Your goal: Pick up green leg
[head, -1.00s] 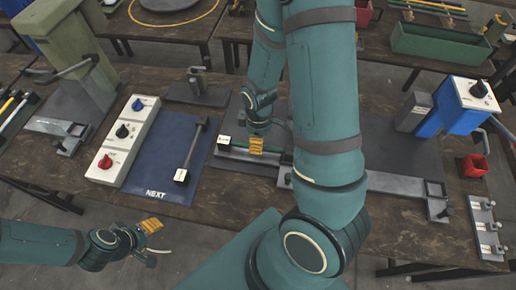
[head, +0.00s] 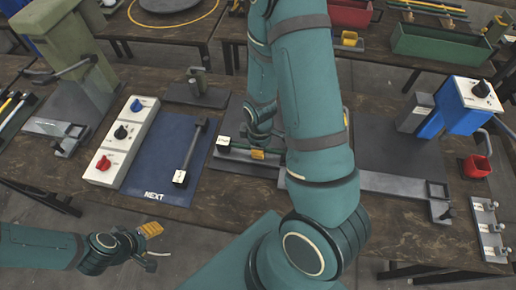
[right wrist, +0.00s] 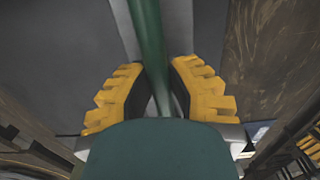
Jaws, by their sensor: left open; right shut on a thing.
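The green leg (right wrist: 149,45) is a thin dark green rod running between the yellow fingers of my right gripper (right wrist: 160,98) in the right wrist view. The right gripper is shut on it. In the head view this gripper (head: 258,154) is low over the grey plate, beside a small white-topped block (head: 223,143), and my arm hides part of the area. My left gripper (head: 150,229) is open and empty at the lower left, in front of the table edge.
A green press (head: 75,50) and a blue press (head: 450,108) flank the workspace.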

